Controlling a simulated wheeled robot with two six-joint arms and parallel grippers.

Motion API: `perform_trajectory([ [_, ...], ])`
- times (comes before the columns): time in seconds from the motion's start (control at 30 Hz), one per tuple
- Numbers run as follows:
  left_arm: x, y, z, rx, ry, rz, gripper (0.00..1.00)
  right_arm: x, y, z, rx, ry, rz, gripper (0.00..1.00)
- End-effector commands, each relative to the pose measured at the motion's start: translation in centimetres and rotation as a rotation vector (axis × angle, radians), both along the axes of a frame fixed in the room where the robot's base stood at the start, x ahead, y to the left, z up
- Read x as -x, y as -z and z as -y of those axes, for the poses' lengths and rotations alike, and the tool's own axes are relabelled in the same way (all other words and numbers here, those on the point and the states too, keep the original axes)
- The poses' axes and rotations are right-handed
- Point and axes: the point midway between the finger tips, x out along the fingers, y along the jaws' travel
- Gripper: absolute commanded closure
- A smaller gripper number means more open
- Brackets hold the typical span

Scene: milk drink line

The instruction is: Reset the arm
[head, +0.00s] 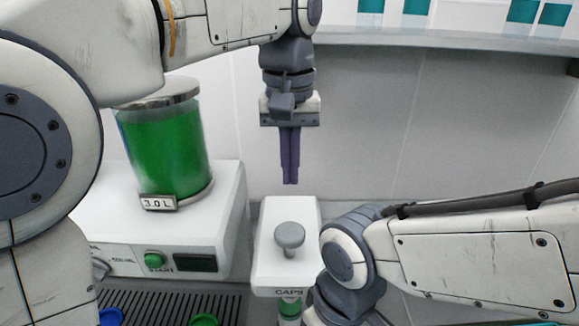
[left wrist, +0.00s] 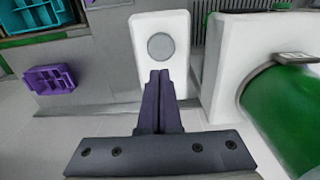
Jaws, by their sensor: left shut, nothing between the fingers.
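My left arm comes in from the left in the head view. My left gripper (head: 290,182) points down with its purple fingers shut and nothing between them. It hangs in the air above and behind the white CAPS dispenser (head: 285,262), apart from it. In the left wrist view the shut fingers (left wrist: 159,75) show in front of the dispenser's round grey knob (left wrist: 161,46). My right arm comes in from the right in the head view, and its gripper is out of view.
A machine with a green-filled 3.0 L tank (head: 165,142) and a green start button (head: 155,261) stands at the left. A dark drip grate (head: 165,305) lies in front. A shelf (head: 450,40) runs along the upper right. A purple rack (left wrist: 50,79) shows in the left wrist view.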

Motion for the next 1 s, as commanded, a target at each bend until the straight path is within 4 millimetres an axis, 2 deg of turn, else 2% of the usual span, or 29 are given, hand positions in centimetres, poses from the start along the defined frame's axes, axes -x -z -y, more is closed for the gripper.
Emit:
perform_trajectory([
  [0.13,0.5,1.0,0.1,0.002,0.023,-0.001,1.00,0.0,0.4,0.0,0.000,0.000,0.000,0.00],
  [0.27,2.6,4.3,0.2,0.011,0.108,-0.007,1.00,0.0,1.5,0.0,0.000,0.000,0.000,0.00],
  [0.47,7.9,12.2,-0.3,0.036,0.310,-0.007,1.00,0.0,3.6,0.0,0.000,0.001,0.000,0.00],
  [0.6,12.0,17.8,-1.5,0.052,0.445,-0.004,1.00,0.0,5.0,0.0,0.000,0.002,0.000,0.00],
  [0.7,14.6,21.2,-2.6,0.059,0.524,0.000,1.00,0.0,5.7,0.0,0.000,0.002,0.000,0.00],
  [0.83,17.1,24.2,-3.8,0.065,0.595,0.005,1.00,0.0,6.3,0.0,0.000,0.002,0.000,0.00],
  [1.0,18.4,25.8,-4.7,0.068,0.634,0.008,1.00,0.0,6.5,0.0,0.000,0.002,0.000,0.00],
])
